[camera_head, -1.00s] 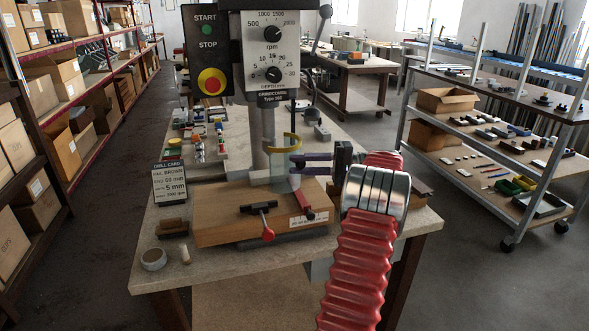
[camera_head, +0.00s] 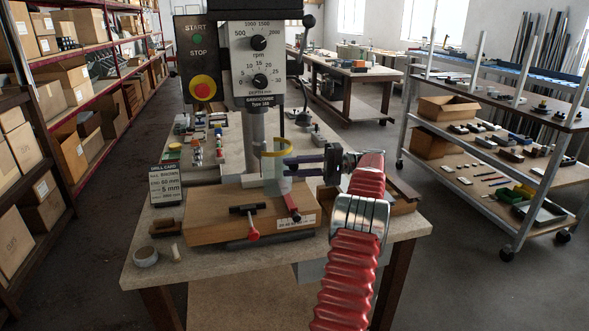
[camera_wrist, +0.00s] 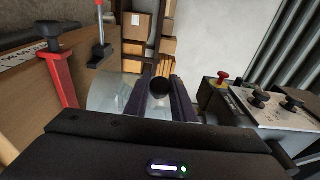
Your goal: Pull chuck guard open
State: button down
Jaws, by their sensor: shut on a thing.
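The chuck guard (camera_head: 270,184) is a clear curved shield with a yellow upper rim, in front of the drill's column in the head view. It also shows as a pale see-through curve in the wrist view (camera_wrist: 108,92). My gripper (camera_head: 290,166) reaches it from the right with two dark fingers. In the wrist view the fingers (camera_wrist: 160,84) are shut around a round black knob (camera_wrist: 160,88) beside the clear shield. The exact contact is partly hidden. How far the guard is swung cannot be told.
The drill's control panel (camera_head: 258,62) stands above the guard. A wooden block (camera_head: 215,218) with a red-handled clamp (camera_head: 253,228) lies below it. A drill card (camera_head: 166,186) stands at left and a tape roll (camera_head: 146,257) near the front edge. A shelf cart (camera_head: 500,150) is at right.

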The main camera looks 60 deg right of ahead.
jog(key=shift+w+f, duration=0.1)
jog(key=shift+f, duration=0.2)
jog(key=c, duration=1.9)
grip_release()
jog(key=o, duration=0.4)
jog(key=shift+r, duration=0.15)
